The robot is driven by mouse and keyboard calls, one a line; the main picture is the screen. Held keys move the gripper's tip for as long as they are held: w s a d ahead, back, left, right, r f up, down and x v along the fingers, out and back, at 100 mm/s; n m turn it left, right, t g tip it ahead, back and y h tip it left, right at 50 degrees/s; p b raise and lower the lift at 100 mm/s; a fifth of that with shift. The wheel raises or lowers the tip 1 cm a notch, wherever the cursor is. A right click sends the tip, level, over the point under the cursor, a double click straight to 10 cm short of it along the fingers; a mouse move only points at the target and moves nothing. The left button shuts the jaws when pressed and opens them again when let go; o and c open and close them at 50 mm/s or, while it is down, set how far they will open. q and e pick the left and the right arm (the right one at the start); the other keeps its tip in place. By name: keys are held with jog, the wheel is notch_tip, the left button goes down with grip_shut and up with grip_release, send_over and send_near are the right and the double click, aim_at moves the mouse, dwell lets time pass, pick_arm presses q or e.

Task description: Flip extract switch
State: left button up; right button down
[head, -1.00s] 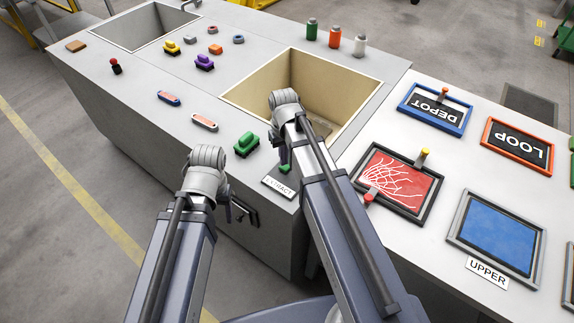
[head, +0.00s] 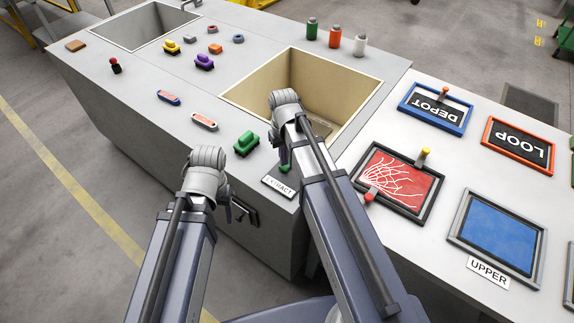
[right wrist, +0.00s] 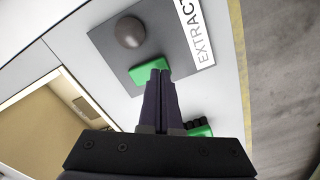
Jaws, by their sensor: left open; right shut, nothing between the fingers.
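The EXTRACT label (head: 279,186) lies on the grey bench near its front edge. In the right wrist view, the same label (right wrist: 196,35) borders a grey plate (right wrist: 165,38) with a dark round knob (right wrist: 131,32) and a green block (right wrist: 148,73). The green block also shows beside my right arm in the head view (head: 285,168). My right gripper (right wrist: 160,74) is shut and empty, its fingertips over the green block; contact cannot be told. In the head view my right arm hides most of the plate. My left gripper (head: 240,209) is open by the bench's front face.
A green toy railcar (head: 246,143) sits left of the label; it also shows beside my right fingers (right wrist: 200,130). A deep open bin (head: 262,82) lies behind. Framed panels, including a red one (head: 420,180), stand to the right. Several small railcars lie further left.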

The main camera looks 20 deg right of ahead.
jog(key=shift+f+b, duration=0.65)
jog(key=shift+f, duration=0.05)
jog(key=shift+r, duration=0.1)
notch_tip(320, 180, up, 7)
jog(key=p, duration=0.7)
dwell(0.3)
jog(key=s+a+n+h, duration=0.1)
jog(key=s+a+n, duration=0.1)
jog(key=s+a, duration=0.8)
jog(key=s, duration=0.4)
jog(key=shift+s+a, duration=0.15)
jog(key=shift+a, duration=0.1)
dwell(1.4)
